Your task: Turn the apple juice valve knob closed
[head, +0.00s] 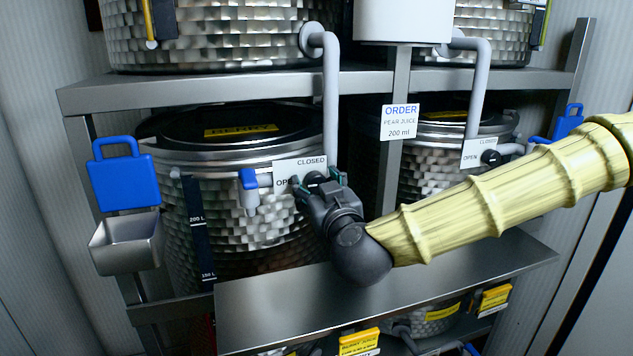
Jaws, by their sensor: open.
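My gripper (320,182) is open at the middle-left tank (240,235), with its fingers around or just in front of a dark valve knob (313,177). The gripper partly hides this knob, so contact and exact knob angle cannot be told. A white plate (290,166) behind it reads CLOSED at upper right and OPEN at lower left. This tank's lid has a yellow label (241,130) that seems to read BERRY. Another black knob (491,157) sits on an OPEN/CLOSED plate (472,152) at the right tank (424,174). I see no readable apple juice label.
Grey pipes (331,110) come down beside the valves. A blue tap lever (248,180) is left of the gripper. A metal shelf (390,285) lies below my arm. An order card (400,121) reads pear juice, 200 ml.

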